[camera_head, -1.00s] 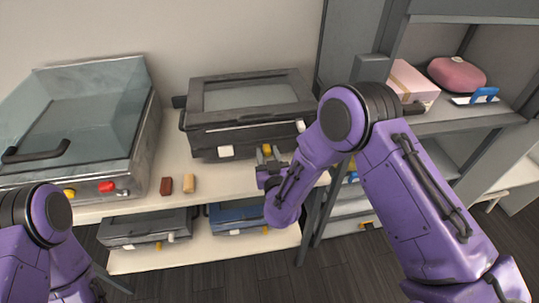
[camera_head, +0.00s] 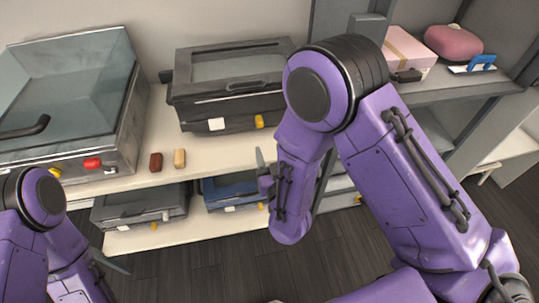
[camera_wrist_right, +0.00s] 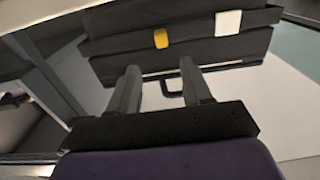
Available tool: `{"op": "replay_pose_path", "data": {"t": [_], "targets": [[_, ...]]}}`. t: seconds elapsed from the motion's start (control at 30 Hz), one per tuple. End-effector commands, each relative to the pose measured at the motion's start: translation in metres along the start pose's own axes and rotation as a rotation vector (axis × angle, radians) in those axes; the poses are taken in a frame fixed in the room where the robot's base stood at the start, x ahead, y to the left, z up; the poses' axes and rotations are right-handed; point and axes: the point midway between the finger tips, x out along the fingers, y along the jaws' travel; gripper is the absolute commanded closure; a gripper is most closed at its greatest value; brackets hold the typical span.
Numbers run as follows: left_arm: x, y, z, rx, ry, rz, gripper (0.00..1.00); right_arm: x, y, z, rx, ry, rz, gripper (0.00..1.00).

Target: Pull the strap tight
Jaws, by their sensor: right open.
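A dark case (camera_head: 228,88) with a clear window in its lid lies on the upper shelf. A white tab (camera_head: 216,124) and a yellow tab (camera_head: 259,121) show on its front; I cannot make out which of them is the strap or how tight it is. Both tabs, white (camera_wrist_right: 228,22) and yellow (camera_wrist_right: 161,38), also show in the right wrist view. My right gripper (camera_head: 262,163) is open and empty, apart from the case, below the yellow tab. Its fingers (camera_wrist_right: 165,80) point toward the case front. My left gripper (camera_head: 110,265) is low at the left, its jaws unclear.
A glass-lidded box (camera_head: 70,105) stands at the left of the shelf. A red-brown block (camera_head: 155,162) and a tan block (camera_head: 179,158) lie near the shelf edge (camera_head: 130,183). A grey case (camera_head: 140,205) and a blue case (camera_head: 232,190) lie below. A pink box (camera_head: 408,52) sits at right.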

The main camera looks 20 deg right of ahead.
Motion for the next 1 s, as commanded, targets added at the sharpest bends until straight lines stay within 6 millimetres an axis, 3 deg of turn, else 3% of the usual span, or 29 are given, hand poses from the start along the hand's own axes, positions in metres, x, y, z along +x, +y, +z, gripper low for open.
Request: {"op": "replay_pose_path", "data": {"t": [0.2,0.37,0.47,0.8,1.0], "targets": [[0.001,0.0,0.001,0.0,0.0,0.0,1.0,0.001,0.0,0.001,0.001,0.001,0.0,0.51],[0.029,0.003,0.012,0.0,0.0,0.0,1.0,0.015,-0.003,0.011,0.002,0.005,0.007,0.51],[0.021,0.002,0.009,0.0,0.0,0.0,1.0,0.022,-0.003,0.003,0.002,0.001,0.007,0.51],[0.002,0.0,0.001,0.0,0.0,0.0,1.0,0.094,-0.002,0.001,0.001,0.001,0.009,0.51],[-0.002,0.0,-0.001,0.0,0.0,0.0,1.0,0.117,-0.002,0.003,0.0,0.0,0.007,0.51]]}}
